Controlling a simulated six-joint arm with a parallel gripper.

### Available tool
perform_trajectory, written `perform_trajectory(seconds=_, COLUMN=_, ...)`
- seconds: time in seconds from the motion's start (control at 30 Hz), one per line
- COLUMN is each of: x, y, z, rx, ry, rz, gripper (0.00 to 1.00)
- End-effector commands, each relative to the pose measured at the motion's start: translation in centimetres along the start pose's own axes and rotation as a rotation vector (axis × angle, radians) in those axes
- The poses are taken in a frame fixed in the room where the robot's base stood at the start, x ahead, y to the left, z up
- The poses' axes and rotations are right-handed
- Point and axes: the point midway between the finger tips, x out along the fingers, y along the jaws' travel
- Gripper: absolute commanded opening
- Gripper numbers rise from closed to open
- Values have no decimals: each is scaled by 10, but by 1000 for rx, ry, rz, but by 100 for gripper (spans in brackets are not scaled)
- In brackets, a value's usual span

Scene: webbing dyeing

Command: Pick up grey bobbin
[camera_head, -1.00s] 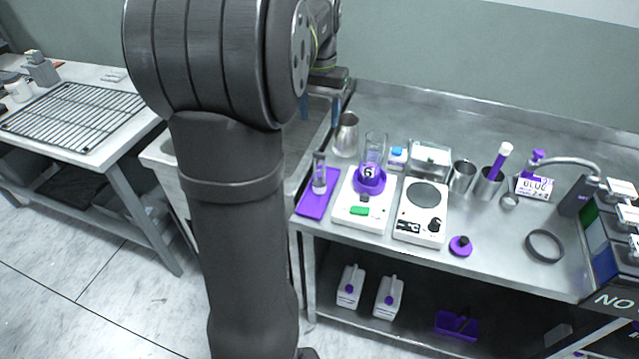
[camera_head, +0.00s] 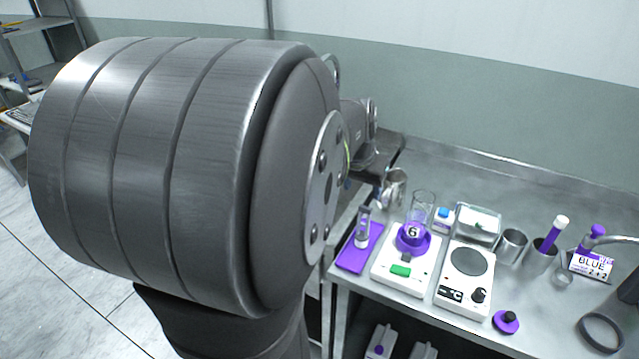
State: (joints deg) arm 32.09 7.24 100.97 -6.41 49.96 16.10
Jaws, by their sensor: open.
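A small upright spool-like piece (camera_head: 363,228), grey with pale ends, stands on a purple tray (camera_head: 349,262) at the left end of the steel bench; it is the likeliest grey bobbin, but it is too small to be sure. My gripper (camera_head: 384,194) is partly in view above and behind the tray, beside a metal beaker (camera_head: 398,180). It is open, and its fingers are small and hard to make out. It looks apart from the spool-like piece. My large dark arm link fills the left of the view.
A dark ring (camera_head: 601,332) lies at the lower right.

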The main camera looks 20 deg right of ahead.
Motion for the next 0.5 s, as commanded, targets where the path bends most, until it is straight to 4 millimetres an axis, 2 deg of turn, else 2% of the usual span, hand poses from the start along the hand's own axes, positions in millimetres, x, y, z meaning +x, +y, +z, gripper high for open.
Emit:
perform_trajectory(seconds=0.03, x=12, y=0, z=1, rx=0, ry=-5, rz=2, gripper=55)
perform_trajectory(seconds=0.2, x=44, y=0, z=1, rx=0, ry=-4, rz=1, gripper=55)
perform_trajectory(seconds=0.5, x=66, y=0, z=0, rx=0, ry=-2, rz=1, gripper=55)
